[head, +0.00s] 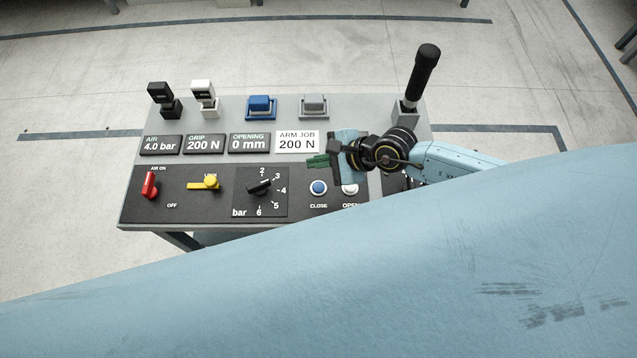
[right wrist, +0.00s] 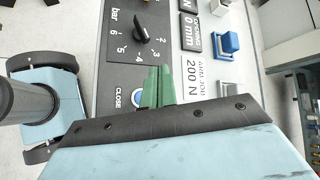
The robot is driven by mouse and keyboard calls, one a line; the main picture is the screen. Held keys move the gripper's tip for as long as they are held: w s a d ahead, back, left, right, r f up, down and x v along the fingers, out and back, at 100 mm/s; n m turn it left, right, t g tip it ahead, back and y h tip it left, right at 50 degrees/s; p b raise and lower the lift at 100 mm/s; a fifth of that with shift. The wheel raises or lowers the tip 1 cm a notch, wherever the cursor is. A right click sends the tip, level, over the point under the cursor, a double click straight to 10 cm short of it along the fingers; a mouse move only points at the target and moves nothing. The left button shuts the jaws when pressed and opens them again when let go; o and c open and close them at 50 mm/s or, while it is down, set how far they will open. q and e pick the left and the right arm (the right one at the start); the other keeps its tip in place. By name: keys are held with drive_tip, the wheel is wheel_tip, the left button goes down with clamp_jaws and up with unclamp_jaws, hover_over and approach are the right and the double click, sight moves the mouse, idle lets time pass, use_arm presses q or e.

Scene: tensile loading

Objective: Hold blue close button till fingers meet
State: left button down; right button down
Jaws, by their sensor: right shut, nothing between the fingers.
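The blue close button (head: 318,187) is on the black front panel of the console, above the word CLOSE. It also shows in the right wrist view (right wrist: 138,97), partly hidden by a green finger. My right gripper (head: 318,161) has green fingers that are shut with nothing between them. In the head view its fingertips are just behind the button and apart from it. Its fingers also show in the right wrist view (right wrist: 160,84). The opening display (head: 249,144) reads 0 mm and the grip display (head: 204,144) reads 200 N. My left gripper is not in view.
A bar dial (head: 260,187), yellow lever (head: 210,182) and red air switch (head: 149,185) are to the left. A black-handled lever (head: 424,75) rises behind my gripper.

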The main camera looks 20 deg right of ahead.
drive_tip(key=shift+d+f+n+h, duration=0.4)
drive_tip(key=shift+d+f+n, duration=0.1)
drive_tip(key=shift+d+n, duration=0.2)
drive_tip(key=shift+f, duration=0.15)
wheel_tip(320, 180, down, 8)
drive_tip(key=b, duration=0.8)
drive_tip(key=shift+f, duration=0.2)
idle(1.2)
drive_tip(key=shift+f+b, duration=0.35)
drive_tip(key=shift+f, duration=0.1)
drive_tip(key=shift+f+b, duration=0.45)
drive_tip(key=shift+f, duration=0.1)
idle(3.6)
